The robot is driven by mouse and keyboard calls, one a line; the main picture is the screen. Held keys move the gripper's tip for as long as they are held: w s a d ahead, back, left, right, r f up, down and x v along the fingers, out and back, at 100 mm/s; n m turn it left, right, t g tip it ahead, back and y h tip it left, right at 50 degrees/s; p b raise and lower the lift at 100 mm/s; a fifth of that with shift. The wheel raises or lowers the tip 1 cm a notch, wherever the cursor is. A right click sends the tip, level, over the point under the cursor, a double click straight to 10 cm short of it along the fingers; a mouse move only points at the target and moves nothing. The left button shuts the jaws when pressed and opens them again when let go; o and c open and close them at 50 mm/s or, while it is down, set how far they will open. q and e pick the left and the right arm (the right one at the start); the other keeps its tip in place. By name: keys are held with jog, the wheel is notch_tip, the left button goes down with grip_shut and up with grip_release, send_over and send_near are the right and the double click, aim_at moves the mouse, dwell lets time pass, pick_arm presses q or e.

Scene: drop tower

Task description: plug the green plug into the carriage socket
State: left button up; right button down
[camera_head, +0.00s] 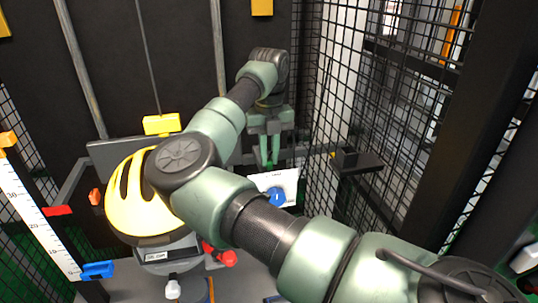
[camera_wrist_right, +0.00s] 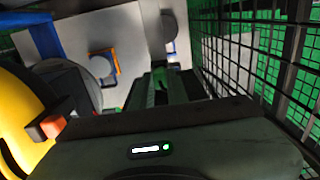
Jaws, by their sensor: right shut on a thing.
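My right gripper (camera_head: 268,150) points down beside the carriage, to the right of the yellow helmet (camera_head: 128,205). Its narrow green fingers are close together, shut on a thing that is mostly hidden. The carriage (camera_head: 168,250) is grey and carries the helmet. Its socket cannot be made out; my arm covers part of the carriage. My left gripper is not in view.
A white plate with a blue knob (camera_head: 277,196) is just below the right gripper. A red knob (camera_head: 228,258) and a height scale (camera_head: 35,220) are near the carriage.

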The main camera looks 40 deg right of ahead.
jog(key=shift+f, duration=0.1)
jog(key=c, duration=1.3)
grip_release()
notch_tip(320, 180, up, 8)
jog(key=p, duration=0.4)
jog(key=shift+f, duration=0.1)
